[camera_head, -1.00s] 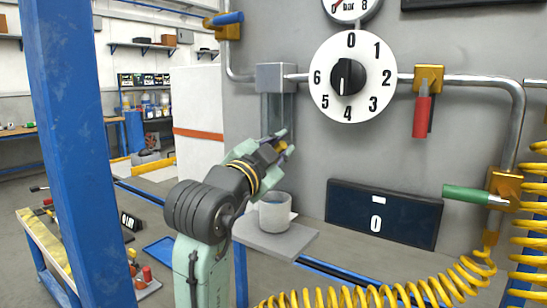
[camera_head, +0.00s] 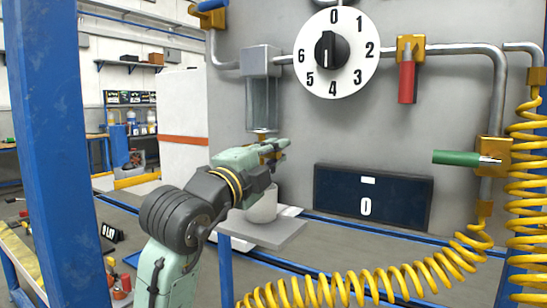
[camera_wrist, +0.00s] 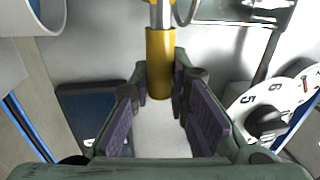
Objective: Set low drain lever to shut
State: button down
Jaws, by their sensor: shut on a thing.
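The low drain lever has a yellow handle on a metal stem. In the wrist view the yellow handle (camera_wrist: 160,62) lies between the purple-padded fingers of my gripper (camera_wrist: 161,90). In the head view my gripper (camera_head: 280,147) is just under the glass tank (camera_head: 262,104), shut on the handle, with only a little yellow (camera_head: 265,151) showing. Most of the lever is hidden there by my gripper, so its exact angle cannot be told from that view.
A pale cup (camera_head: 263,208) stands on a grey shelf (camera_head: 283,236) just below my gripper. A white dial (camera_head: 353,72), red handle (camera_head: 406,82), green handle (camera_head: 458,158) and dark display reading 0 (camera_head: 345,195) are to the right. A yellow coiled hose (camera_head: 420,266) crosses the front.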

jog(key=shift+d+f+m, duration=0.1)
jog(key=shift+f+m, duration=0.1)
jog(key=shift+m, duration=0.1)
jog(key=c, duration=1.5)
grip_release()
jog(key=v, duration=1.2)
